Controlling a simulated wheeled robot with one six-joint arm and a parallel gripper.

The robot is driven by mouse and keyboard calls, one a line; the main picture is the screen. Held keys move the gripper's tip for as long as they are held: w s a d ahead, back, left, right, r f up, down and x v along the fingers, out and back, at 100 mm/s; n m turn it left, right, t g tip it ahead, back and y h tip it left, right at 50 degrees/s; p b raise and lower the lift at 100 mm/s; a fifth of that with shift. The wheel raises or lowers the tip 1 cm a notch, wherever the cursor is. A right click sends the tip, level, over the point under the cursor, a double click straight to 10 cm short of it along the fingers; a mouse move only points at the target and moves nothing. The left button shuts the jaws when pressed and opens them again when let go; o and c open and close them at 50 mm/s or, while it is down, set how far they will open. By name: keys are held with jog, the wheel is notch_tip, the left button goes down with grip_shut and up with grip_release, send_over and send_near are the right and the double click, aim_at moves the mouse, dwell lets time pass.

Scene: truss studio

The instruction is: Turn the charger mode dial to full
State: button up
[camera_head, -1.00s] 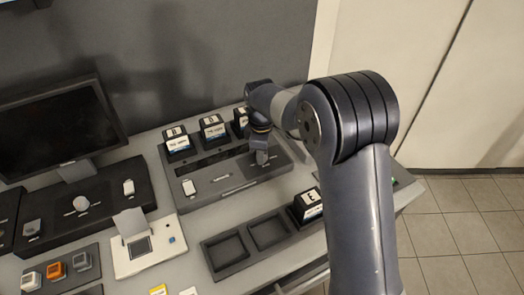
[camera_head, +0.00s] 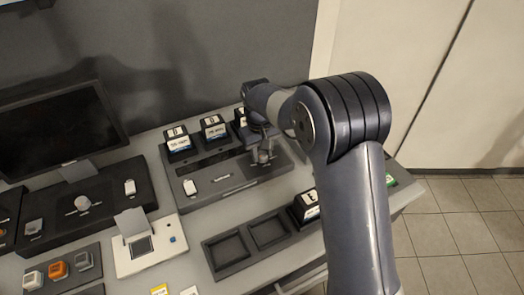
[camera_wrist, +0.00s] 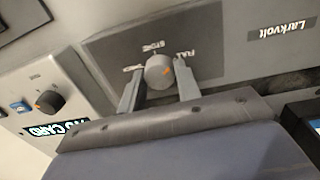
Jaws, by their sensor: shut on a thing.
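The charger (camera_head: 225,186) is a dark grey unit on the bench, with batteries in its back row. Its mode dial (camera_wrist: 157,77), a round grey knob with an orange mark, shows in the wrist view. Printed labels sit around the dial; FULL (camera_wrist: 185,53) is at its upper right and STORE (camera_wrist: 153,47) above it. The orange mark points up and right, toward FULL. My gripper (camera_wrist: 160,72) is shut on the dial, one finger on each side. In the head view, my gripper (camera_head: 263,152) is over the charger's right part, and the dial is mostly hidden.
Batteries (camera_head: 213,128) stand close behind my gripper. An empty tray (camera_head: 228,250) is in front, with a battery (camera_head: 307,205) at its right end. A neighbouring device with a second dial (camera_wrist: 50,101) and a NO CARD display (camera_wrist: 57,128) is left in the wrist view.

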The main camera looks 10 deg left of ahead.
aim_at(260, 154)
jog(key=shift+m, duration=1.5)
jog(key=o, duration=1)
jog(key=shift+c, duration=0.2)
notch_tip(260, 154, up, 11)
jog(key=shift+a+b, duration=0.3)
jog(key=shift+b, duration=0.1)
jog(key=shift+s+f, duration=0.1)
